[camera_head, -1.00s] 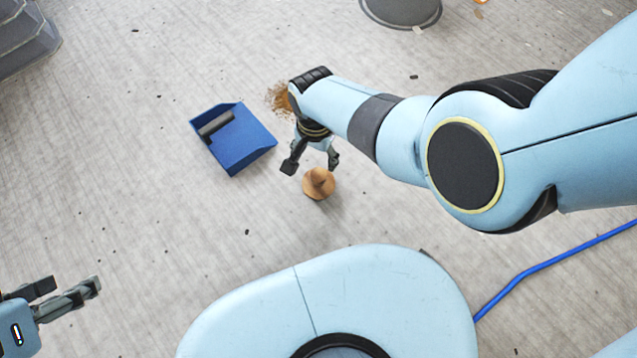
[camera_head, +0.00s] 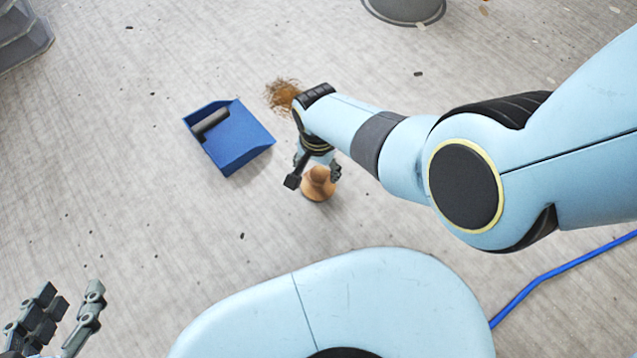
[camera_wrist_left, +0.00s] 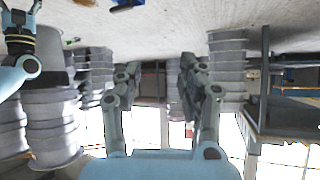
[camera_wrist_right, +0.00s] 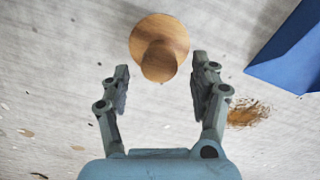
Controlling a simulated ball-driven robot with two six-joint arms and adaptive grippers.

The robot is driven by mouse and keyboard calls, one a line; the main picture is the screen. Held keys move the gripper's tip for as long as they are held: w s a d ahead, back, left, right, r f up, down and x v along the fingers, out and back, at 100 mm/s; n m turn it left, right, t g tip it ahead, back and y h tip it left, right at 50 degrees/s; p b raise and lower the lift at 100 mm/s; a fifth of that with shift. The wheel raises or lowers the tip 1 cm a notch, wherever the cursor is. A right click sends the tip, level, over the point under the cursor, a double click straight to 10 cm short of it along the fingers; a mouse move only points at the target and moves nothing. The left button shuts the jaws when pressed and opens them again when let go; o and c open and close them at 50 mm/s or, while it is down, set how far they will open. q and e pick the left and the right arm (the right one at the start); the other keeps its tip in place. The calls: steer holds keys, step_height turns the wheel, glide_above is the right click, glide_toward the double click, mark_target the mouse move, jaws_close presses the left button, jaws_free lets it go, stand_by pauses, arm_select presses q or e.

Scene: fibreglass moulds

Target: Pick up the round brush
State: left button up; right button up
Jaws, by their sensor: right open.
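The round brush (camera_head: 318,186) is a tan wooden disc with a knob-like handle on top. It stands on the grey floor near the middle of the head view. My right gripper (camera_head: 314,178) is open just above and around it in that view, one finger on each side. In the right wrist view the brush (camera_wrist_right: 160,45) is just beyond the fingertips of the open right gripper (camera_wrist_right: 160,75), its handle towards the gap. I cannot tell whether they touch. My left gripper (camera_head: 72,300) is open and empty at the lower left, away from the brush.
A blue dustpan (camera_head: 235,139) with a dark handle lies left of the brush. A pile of brown debris (camera_head: 283,95) is behind the right wrist. A blue cable (camera_head: 560,268) runs at the right. Open floor lies around the brush.

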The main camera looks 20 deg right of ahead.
mark_target(316, 185)
step_height(316, 185, down, 2)
steer(key=shift+s+f+b, duration=0.1)
steer(key=shift+f+b, duration=0.15)
steer(key=shift+b, duration=0.6)
arm_select(q)
steer(key=w+d+r+t+h, duration=0.1)
steer(key=w+r+t, duration=0.4)
steer(key=r, duration=0.3)
steer(key=shift+w+m, duration=0.4)
steer(key=shift+w, duration=0.4)
arm_select(e)
jaws_close()
